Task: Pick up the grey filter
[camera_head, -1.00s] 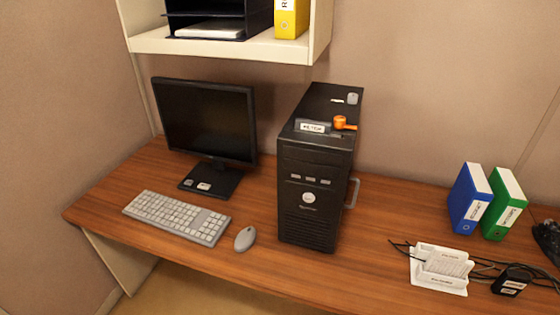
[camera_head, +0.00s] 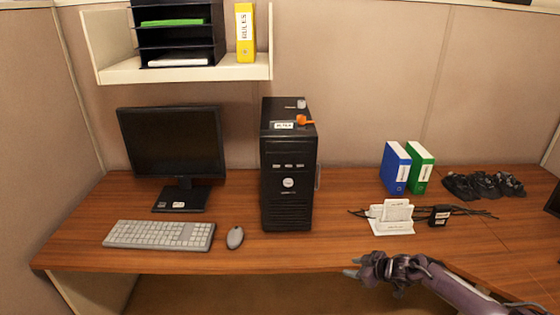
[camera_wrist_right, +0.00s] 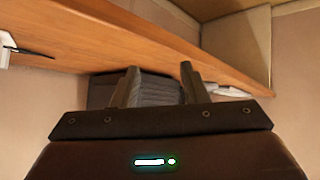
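A small grey piece (camera_head: 301,104), which looks like the grey filter, sits on top of the black computer tower (camera_head: 287,180), near its back edge. An orange piece (camera_head: 305,120) and a white label (camera_head: 284,125) lie in front of it on the tower's top. My right gripper (camera_head: 350,267) is at the desk's front edge, low and to the right of the tower, well away from the filter. In the right wrist view its two fingers (camera_wrist_right: 158,85) stand apart with nothing held between them. My left gripper is not in view.
A monitor (camera_head: 172,145), keyboard (camera_head: 159,235) and mouse (camera_head: 235,237) are left of the tower. A shelf (camera_head: 185,72) hangs above. A white card holder (camera_head: 392,228), cables, and blue (camera_head: 396,168) and green (camera_head: 420,168) binders stand to the right. Desk right beside the tower is bare.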

